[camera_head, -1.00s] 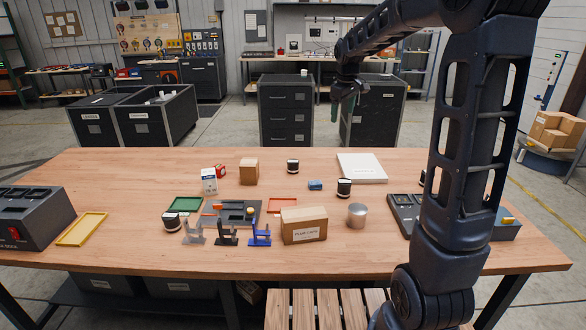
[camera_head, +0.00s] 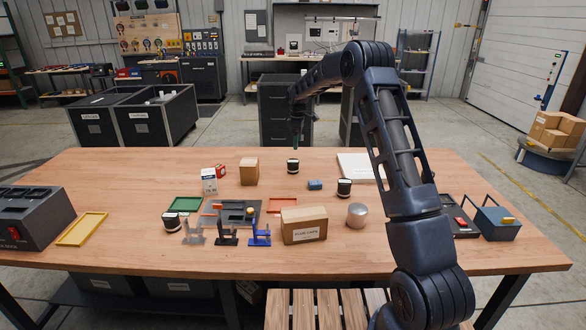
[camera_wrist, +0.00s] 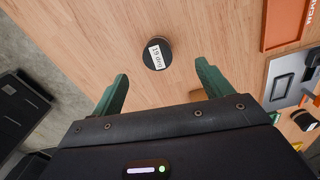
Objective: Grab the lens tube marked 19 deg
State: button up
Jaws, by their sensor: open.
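The lens tube marked 19 deg (camera_wrist: 157,57) is a short black cylinder with a white label, standing on the wooden table. In the head view, the black and white tube below my gripper (camera_head: 293,166) appears to be the same one, near the far edge. My gripper (camera_wrist: 161,70) is open and empty, its green fingers spread to either side of the tube in the wrist view, not touching it. In the head view my gripper (camera_head: 297,138) hangs above and slightly behind the tube. Similar tubes stand at right (camera_head: 344,187) and front left (camera_head: 171,221); their labels are unreadable here.
A brown box (camera_head: 249,171) and a small blue item (camera_head: 315,185) stand near the tube. A larger carton (camera_head: 304,225), a metal cylinder (camera_head: 357,214) and coloured stands (camera_head: 260,234) are closer to the front. The table right around the tube is clear.

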send_over(293, 161)
jog(key=shift+n, duration=0.4)
notch_tip(293, 161, down, 4)
jog(key=shift+w+a+f, duration=0.1)
jog(key=shift+w+f, duration=0.05)
jog(key=shift+f, duration=0.05)
notch_tip(293, 161, down, 10)
jog(key=shift+f, duration=0.25)
jog(key=shift+c, duration=0.5)
jog(key=c, duration=1.2)
jog(key=shift+o, duration=0.2)
jog(key=shift+r, duration=0.1)
